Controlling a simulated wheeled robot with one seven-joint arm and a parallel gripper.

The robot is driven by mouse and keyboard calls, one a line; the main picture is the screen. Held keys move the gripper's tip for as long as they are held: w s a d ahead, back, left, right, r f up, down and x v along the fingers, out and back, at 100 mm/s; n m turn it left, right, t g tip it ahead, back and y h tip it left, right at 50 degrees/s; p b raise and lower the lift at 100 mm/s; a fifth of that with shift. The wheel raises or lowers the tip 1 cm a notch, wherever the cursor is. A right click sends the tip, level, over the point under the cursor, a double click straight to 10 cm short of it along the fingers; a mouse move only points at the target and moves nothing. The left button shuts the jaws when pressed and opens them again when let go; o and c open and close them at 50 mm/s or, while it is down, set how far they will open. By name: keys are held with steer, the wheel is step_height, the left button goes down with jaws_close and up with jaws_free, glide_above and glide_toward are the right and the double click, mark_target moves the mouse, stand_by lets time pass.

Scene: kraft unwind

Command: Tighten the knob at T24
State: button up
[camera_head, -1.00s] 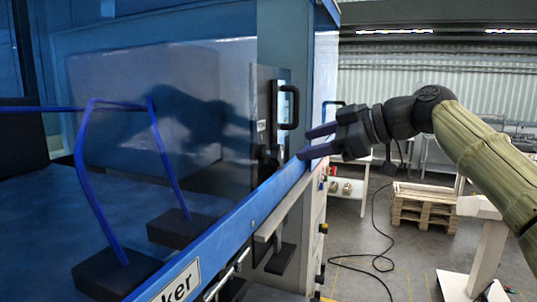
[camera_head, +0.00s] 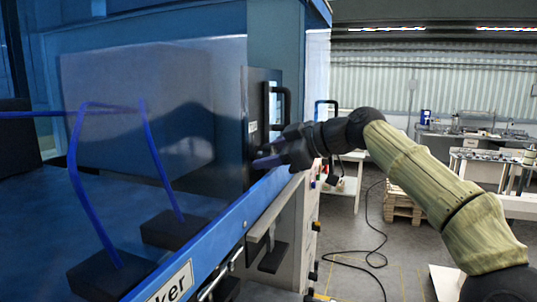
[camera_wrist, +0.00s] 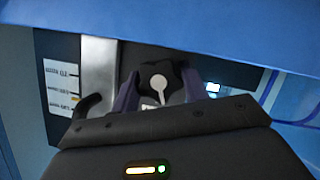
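My gripper (camera_head: 262,157) is at the lower part of the dark panel (camera_head: 262,95) on the blue machine, its fingers pointing left. In the wrist view my gripper (camera_wrist: 158,92) has its two dark fingers apart. Between them is a dark knob-like part (camera_wrist: 158,84) with a pale round mark and a stem. I cannot tell whether the fingers touch it. No T24 marking can be read. A white label (camera_wrist: 60,87) with several lines of small text is left of it, too blurred to read.
A black handle (camera_head: 284,105) stands out from the panel just above my gripper. The blue machine edge (camera_head: 225,225) runs below. Blue bent rods (camera_head: 90,200) on dark blocks are at the left. A pallet (camera_head: 402,203) and a cable (camera_head: 370,235) lie on the floor at right.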

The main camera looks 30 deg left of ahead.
steer(key=c, duration=0.4)
steer(key=shift+o, duration=0.2)
steer(key=shift+r, duration=0.1)
steer(key=shift+p, duration=0.4)
steer(key=p, duration=0.1)
steer(key=m+g+p, duration=0.1)
steer(key=shift+r+m+p, duration=0.25)
steer(key=shift+m+p, duration=0.05)
steer(key=shift+p, duration=0.1)
steer(key=shift+f+m+g+p, duration=0.1)
steer(key=shift+m+g+p, duration=0.4)
steer(key=shift+m+p, duration=0.15)
steer(key=shift+f, duration=0.15)
steer(key=o, duration=0.7)
